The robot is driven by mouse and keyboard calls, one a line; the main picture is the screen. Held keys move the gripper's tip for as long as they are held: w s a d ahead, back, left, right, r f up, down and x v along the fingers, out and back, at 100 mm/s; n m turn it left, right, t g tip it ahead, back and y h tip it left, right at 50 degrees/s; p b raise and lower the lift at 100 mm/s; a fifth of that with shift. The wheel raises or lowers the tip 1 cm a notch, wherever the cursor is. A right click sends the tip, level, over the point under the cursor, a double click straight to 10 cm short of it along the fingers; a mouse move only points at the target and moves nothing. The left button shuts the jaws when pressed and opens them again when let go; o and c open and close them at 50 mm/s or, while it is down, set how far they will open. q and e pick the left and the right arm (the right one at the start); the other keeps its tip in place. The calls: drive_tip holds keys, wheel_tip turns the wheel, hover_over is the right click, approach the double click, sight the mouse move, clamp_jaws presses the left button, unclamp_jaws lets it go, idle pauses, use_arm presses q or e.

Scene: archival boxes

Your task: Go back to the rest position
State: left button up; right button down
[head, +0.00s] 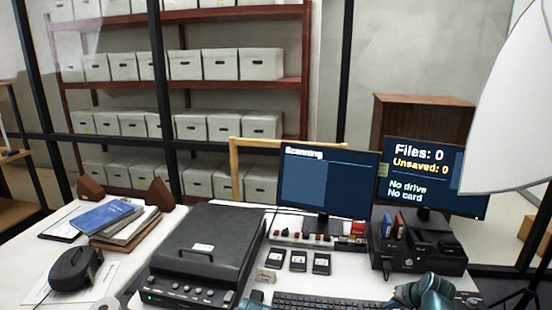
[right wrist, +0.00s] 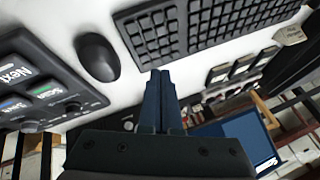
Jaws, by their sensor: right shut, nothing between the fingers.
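My right gripper (right wrist: 161,78) is shut and empty, its two dark blue fingers together in the right wrist view. In the head view, a teal part of my right arm (head: 428,291) shows at the bottom right, over the right end of the keyboard (head: 320,300).
A flatbed scanner (head: 205,248) fills the desk's middle left. Books (head: 110,218) and a black rounded device (head: 75,270) lie further left. Two monitors (head: 325,185) (head: 430,180) stand behind the keyboard. Small black cartridges (head: 298,261) lie before them. Shelves of boxes (head: 205,64) stand behind.

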drive_tip(key=s+a+n+g+p, duration=0.1)
drive_tip(key=s+a+n+g, duration=0.15)
drive_tip(key=a, duration=0.75)
drive_tip(key=s+a+n+g+p, duration=0.2)
drive_tip(key=s+a+n, duration=0.15)
drive_tip(key=a, duration=0.65)
drive_tip(key=s+a+r+n+g+h+p, duration=0.2)
drive_tip(key=s+a+n, duration=0.1)
drive_tip(key=s+a, duration=0.7)
drive_tip(key=shift+s+r+n+h, duration=0.15)
drive_tip(key=shift+s+n+h, duration=0.25)
drive_tip(key=shift+s, duration=0.05)
idle(0.4)
